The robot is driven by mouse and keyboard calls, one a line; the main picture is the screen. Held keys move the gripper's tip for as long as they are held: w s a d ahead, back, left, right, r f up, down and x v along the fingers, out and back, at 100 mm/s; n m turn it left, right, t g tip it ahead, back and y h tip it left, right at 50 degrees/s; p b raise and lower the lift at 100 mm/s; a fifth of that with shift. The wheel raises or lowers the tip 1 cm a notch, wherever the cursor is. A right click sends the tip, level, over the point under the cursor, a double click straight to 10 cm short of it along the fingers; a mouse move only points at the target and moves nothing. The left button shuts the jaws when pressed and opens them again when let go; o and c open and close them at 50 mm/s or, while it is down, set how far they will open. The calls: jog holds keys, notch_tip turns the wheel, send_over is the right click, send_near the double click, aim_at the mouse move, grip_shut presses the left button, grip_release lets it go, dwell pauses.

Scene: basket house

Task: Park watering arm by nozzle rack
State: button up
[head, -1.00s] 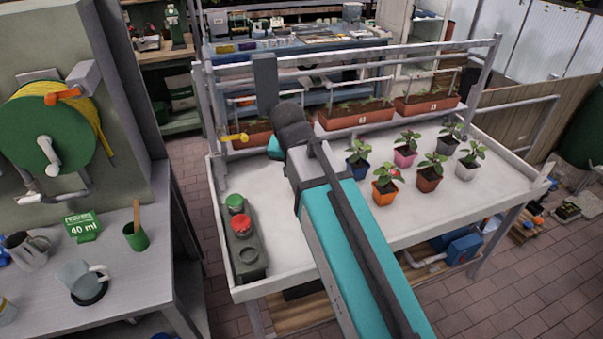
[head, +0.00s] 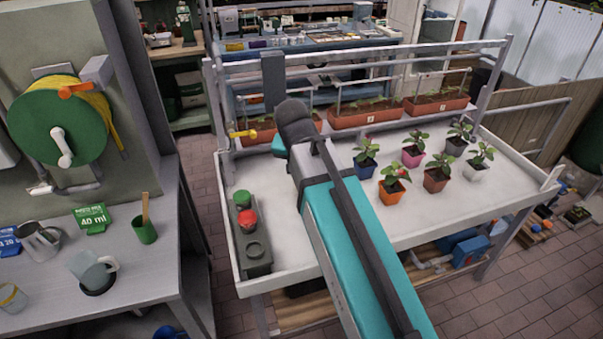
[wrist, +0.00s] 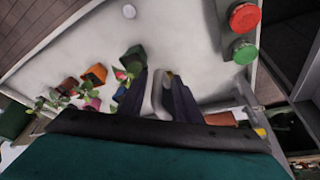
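The likely nozzle rack is a grey block (head: 252,262) with a green cap (head: 241,199) and a red cap (head: 246,220), at the left end of the white bench tray. The wrist view shows the red cap (wrist: 244,17) and green cap (wrist: 244,51) at upper right. My gripper (wrist: 158,82) shows there as two dark fingers standing apart. A pale grey bar (wrist: 160,98) lies between them, closer to the right finger, with a gap at the left one. I cannot tell whether this bar belongs to the watering arm. In the head view my arm hides the gripper.
Several potted plants (head: 392,187) stand on the tray right of my arm. A metal rail frame (head: 430,52) with a yellow lever (head: 242,133) and brown planters (head: 436,104) runs along the back. A side table (head: 110,255) and green hose reel (head: 58,120) are at left.

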jog(key=shift+r, duration=0.2)
jog(key=b+v, duration=0.3)
jog(key=v, duration=1)
jog(key=shift+s+r, duration=0.2)
jog(key=shift+s, duration=0.05)
jog(key=shift+a+f, duration=0.1)
dwell(0.6)
